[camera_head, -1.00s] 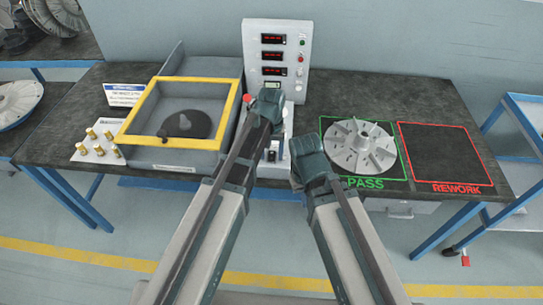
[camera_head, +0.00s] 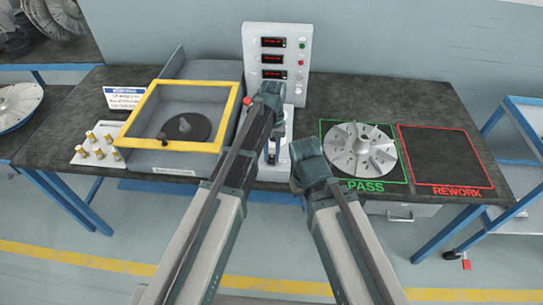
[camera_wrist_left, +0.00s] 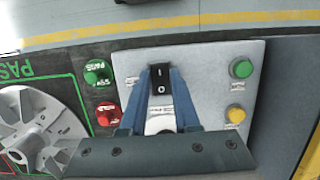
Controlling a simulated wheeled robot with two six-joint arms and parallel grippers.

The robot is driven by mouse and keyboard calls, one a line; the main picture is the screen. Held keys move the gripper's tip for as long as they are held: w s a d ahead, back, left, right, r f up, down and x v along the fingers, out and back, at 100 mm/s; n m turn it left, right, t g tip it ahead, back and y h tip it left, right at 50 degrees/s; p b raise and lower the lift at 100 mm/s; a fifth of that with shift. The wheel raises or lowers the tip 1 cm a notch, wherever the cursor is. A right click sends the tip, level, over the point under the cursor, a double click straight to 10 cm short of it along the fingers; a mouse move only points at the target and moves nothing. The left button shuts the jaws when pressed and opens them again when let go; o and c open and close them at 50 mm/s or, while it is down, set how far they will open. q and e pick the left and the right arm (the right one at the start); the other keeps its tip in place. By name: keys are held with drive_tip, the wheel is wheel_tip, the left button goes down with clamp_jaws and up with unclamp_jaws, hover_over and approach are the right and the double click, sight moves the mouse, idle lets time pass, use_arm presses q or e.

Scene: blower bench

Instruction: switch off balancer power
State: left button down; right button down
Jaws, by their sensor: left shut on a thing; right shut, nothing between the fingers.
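The black rocker switch (camera_wrist_left: 160,76), marked I and O, sits on a grey control panel (camera_wrist_left: 212,75) in the left wrist view. My left gripper (camera_wrist_left: 161,88) has its two blue fingers closed on the switch, one on each side. In the head view my left gripper (camera_head: 271,148) is at the bench's front middle, its wrist covering part of the panel. My right gripper (camera_head: 297,186) is shut and empty just right of it, near the front edge; its fingertips are mostly hidden.
Green and red buttons (camera_wrist_left: 104,113) and green and yellow buttons (camera_wrist_left: 236,114) flank the switch. A yellow-framed enclosure (camera_head: 180,146) stands left. A bladed rotor (camera_head: 358,150) lies in the PASS square; the REWORK square (camera_head: 445,160) is empty. A display tower (camera_head: 277,50) stands behind.

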use_arm(q)
drive_tip(key=shift+g, duration=0.3)
drive_tip(key=c, duration=0.6)
unclamp_jaws()
drive_tip(key=shift+c, duration=0.2)
drive_tip(key=p+v, duration=1.3)
drive_tip(key=shift+r, duration=0.35)
